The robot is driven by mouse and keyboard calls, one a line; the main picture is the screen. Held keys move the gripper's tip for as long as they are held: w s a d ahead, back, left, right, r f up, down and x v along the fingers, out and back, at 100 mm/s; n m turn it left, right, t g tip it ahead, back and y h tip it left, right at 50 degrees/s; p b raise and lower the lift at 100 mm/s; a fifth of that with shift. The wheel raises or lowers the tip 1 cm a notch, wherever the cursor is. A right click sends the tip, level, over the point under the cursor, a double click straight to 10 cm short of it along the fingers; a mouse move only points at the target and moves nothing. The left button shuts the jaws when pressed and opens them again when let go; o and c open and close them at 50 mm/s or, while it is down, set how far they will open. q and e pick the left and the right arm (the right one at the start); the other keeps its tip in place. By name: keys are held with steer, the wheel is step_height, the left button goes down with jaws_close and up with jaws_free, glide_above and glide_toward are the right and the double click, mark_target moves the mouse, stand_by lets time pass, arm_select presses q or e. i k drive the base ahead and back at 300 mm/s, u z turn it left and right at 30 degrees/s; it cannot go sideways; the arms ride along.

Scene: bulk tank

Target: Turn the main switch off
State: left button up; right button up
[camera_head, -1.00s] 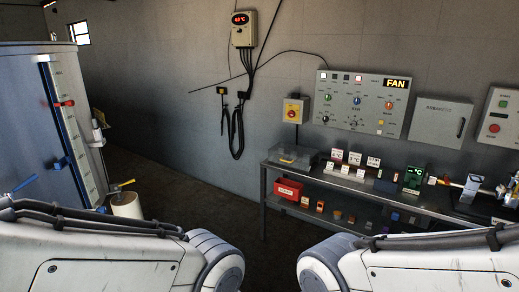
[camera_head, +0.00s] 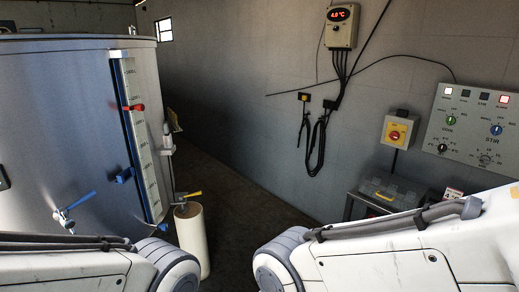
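A small grey box with a yellow plate and a red rotary knob (camera_head: 397,133) is on the wall right of centre, left of the large control panel (camera_head: 483,127). It looks like the main switch; its lettering is too small to read. My two white arms enter from the lower left and lower right, with only their upper links showing. Both grippers are outside the view. Nothing of mine touches the switch box.
A large steel tank (camera_head: 62,110) with a level gauge fills the left. A white cylinder (camera_head: 192,240) stands beside it. A temperature display (camera_head: 342,26) and hanging cables are on the wall. A clear bin (camera_head: 392,194) is below the switch. Floor between tank and wall is open.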

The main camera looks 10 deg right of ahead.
mark_target(394, 135)
steer(key=i, duration=1.75)
steer(key=z, duration=0.45)
steer(key=i, duration=0.9)
steer(key=z, duration=0.35)
